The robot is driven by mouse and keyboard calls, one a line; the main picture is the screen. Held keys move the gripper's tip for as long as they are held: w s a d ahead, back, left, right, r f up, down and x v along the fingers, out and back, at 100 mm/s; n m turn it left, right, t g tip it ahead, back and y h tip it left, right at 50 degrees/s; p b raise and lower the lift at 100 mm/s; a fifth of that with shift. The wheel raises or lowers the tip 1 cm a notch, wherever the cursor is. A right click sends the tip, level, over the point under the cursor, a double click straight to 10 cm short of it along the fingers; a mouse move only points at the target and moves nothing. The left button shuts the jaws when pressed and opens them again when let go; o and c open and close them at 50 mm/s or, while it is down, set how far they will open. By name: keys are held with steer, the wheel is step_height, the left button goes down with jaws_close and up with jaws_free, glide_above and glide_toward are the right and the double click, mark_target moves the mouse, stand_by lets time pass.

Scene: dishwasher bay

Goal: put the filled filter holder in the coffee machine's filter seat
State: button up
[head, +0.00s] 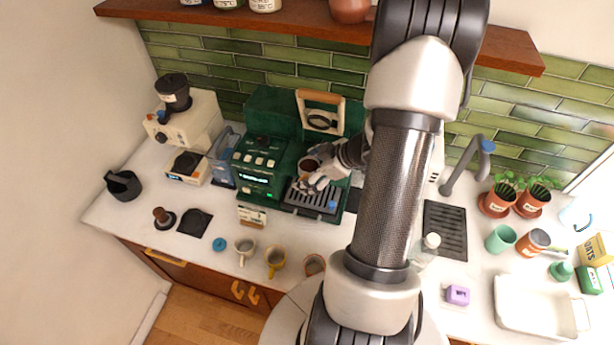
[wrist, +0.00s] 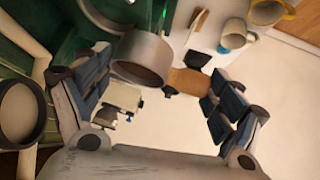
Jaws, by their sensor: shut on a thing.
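The filter holder (head: 308,167) shows in the head view as a round basket with brown coffee on top, in front of the green coffee machine (head: 257,172). My gripper (head: 314,181) is shut on it, above the drip tray (head: 313,198). In the wrist view a grey metal cylinder (wrist: 141,62), apparently the basket, and a tan part (wrist: 188,81), apparently its handle, lie between the fingers. My gripper (wrist: 155,98) hides part of the holder. The filter seat cannot be made out; I cannot tell whether the holder touches it.
A grinder (head: 187,125) and small scale (head: 188,167) stand left of the machine. A tamper (head: 163,217) and several mugs, one white (head: 245,250), stand at the front. A wooden shelf (head: 300,28) hangs above. A faucet (head: 463,165) and white tray (head: 538,308) are to the right.

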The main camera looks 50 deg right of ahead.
mark_target(316, 165)
steer(key=w+d, duration=0.1)
steer(key=d+p, duration=0.1)
steer(key=d, duration=0.1)
steer(key=w+d, duration=0.1)
steer(key=d, duration=0.1)
steer(key=shift+w+d+r, duration=0.1)
steer(key=shift+w, duration=0.2)
steer(key=shift+w+d+f, duration=0.1)
steer(key=shift+d+f, duration=0.05)
steer(key=shift+f, duration=0.2)
steer(key=shift+f+b, duration=0.7)
steer(key=shift+f, duration=1.05)
steer(key=shift+f, duration=0.25)
steer(key=o, duration=1)
steer(key=shift+c, duration=0.2)
steer(key=v, duration=1.2)
